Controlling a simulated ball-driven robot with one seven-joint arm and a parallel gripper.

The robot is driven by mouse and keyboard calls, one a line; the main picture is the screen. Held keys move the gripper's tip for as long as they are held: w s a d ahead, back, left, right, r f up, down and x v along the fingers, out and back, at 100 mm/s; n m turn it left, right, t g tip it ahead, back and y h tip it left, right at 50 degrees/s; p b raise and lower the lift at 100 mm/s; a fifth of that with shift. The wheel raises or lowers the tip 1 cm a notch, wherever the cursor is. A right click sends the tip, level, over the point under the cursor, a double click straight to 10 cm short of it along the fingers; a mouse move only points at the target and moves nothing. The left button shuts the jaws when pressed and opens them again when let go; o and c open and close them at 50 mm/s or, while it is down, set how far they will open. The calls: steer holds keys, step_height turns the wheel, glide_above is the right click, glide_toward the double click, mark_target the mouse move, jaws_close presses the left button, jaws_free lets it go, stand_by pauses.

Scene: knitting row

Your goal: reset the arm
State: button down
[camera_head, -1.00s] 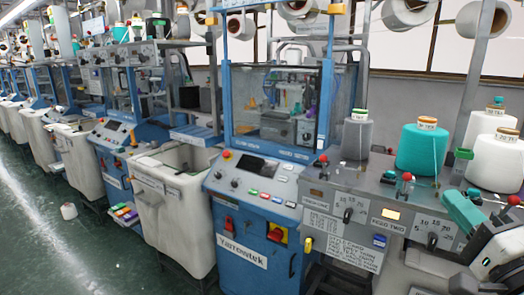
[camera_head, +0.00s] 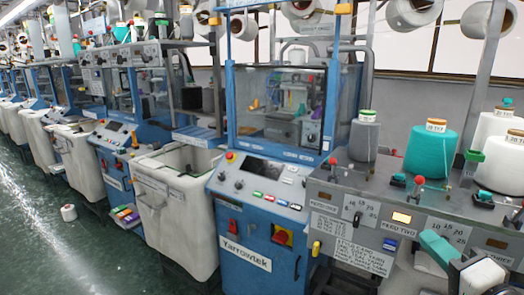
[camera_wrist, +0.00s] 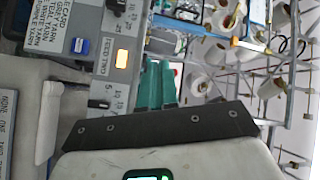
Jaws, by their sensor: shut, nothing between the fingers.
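In the wrist view my gripper (camera_wrist: 157,126) appears as a dark riveted bar across a pale body with a green light. It is shut, with nothing seen in it.
A blue machine (camera_head: 258,215) and a white bin (camera_head: 175,215) stand to the left.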

steer(key=s+a+f+n+g, duration=0.1)
steer(key=s+f+n+g, duration=0.15)
steer(key=f, duration=0.45)
steer(key=s+a+f+n+g, duration=0.1)
steer(key=s+a+f+g, duration=0.15)
steer(key=f, duration=0.45)
steer(key=s+a+f+n+g+h, duration=0.1)
steer(key=s+f+n+g, duration=0.7)
steer(key=s+f, duration=1.3)
steer(key=s+g+h, duration=0.1)
steer(key=s+g, duration=0.2)
steer(key=g, duration=0.1)
steer(key=shift+s+a+f, duration=0.2)
steer(key=shift+s+f, duration=0.1)
steer(key=shift+f, duration=0.05)
